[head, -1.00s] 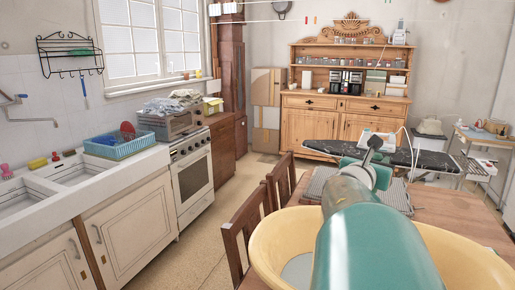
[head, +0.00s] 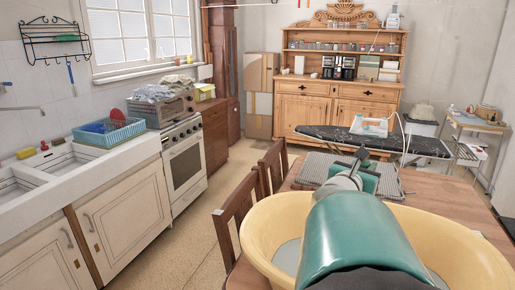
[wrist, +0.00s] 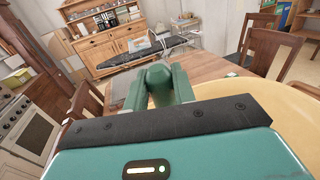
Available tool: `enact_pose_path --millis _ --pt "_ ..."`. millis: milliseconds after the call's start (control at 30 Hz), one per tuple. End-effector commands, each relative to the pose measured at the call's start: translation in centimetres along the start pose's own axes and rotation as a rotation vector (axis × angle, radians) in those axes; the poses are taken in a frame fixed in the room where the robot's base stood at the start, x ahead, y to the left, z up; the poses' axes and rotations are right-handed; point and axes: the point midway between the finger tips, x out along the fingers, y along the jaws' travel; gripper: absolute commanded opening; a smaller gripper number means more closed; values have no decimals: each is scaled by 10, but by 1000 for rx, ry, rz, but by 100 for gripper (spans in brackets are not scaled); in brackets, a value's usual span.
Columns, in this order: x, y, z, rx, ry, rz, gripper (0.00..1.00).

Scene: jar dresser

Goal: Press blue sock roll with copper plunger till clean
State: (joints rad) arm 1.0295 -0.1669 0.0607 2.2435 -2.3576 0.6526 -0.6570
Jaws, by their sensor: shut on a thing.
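My gripper (head: 362,168) is past the far rim of a large yellow basin (head: 262,232), near a dark mat on the wooden table. In the wrist view its green fingers (wrist: 160,90) are closed around a rounded, dull greenish thing (wrist: 159,72) whose identity I cannot tell. In the head view a small dark grey piece (head: 361,154) sticks up at the gripper. The basin holds what looks like greyish water; my teal arm hides much of it. I cannot make out a blue sock roll or any copper part.
The wooden table (head: 440,194) has free room to the right. Chairs (head: 237,217) stand at its left side. An ironing board (head: 385,140) with an iron stands behind, before a wooden dresser (head: 340,88). Sink, stove (head: 185,160) and a blue basket (head: 108,133) are left.

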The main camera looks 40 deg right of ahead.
Motion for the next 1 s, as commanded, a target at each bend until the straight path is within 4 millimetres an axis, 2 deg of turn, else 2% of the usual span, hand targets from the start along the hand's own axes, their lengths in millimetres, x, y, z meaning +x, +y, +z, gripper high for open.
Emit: enact_pose_path --millis 1000 --pt "2 0 -105 -1 0 -1 3"
